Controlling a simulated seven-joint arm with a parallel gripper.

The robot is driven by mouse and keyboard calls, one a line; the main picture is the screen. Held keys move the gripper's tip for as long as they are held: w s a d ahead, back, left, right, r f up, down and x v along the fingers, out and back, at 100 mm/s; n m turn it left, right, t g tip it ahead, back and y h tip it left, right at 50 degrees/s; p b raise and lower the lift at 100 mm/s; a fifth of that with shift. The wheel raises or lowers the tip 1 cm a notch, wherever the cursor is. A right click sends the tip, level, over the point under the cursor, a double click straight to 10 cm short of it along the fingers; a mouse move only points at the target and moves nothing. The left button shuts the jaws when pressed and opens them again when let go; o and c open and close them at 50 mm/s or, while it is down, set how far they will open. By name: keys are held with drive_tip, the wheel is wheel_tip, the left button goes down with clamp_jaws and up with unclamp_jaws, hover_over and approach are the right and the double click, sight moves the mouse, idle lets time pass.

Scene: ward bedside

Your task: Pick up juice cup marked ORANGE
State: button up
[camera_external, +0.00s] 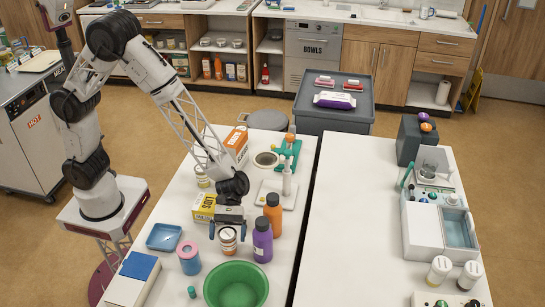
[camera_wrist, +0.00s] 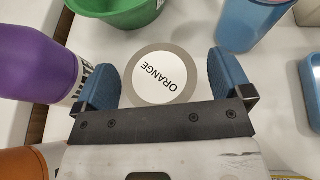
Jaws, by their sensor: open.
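The juice cup marked ORANGE (camera_wrist: 160,80) shows from above in the wrist view, with a round white lid, grey rim and black lettering. In the external view the cup (camera_external: 228,241) stands on the left white table, its upper part partly covered by my gripper (camera_external: 227,228). My gripper (camera_wrist: 163,68) is open, with one blue finger on either side of the cup and a small gap at each side. It points down over the cup.
A purple bottle (camera_external: 262,242) and an orange bottle (camera_external: 272,215) stand close on the right. A green bowl (camera_external: 237,284) is in front. A blue cup with a pink lid (camera_external: 189,261) and a blue tray (camera_external: 163,237) are left. A yellow box (camera_external: 203,208) is behind.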

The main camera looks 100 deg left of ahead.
drive_tip(key=shift+d, duration=0.1)
idle(0.5)
drive_tip(key=c, duration=1.2)
drive_tip(key=shift+r, duration=4.95)
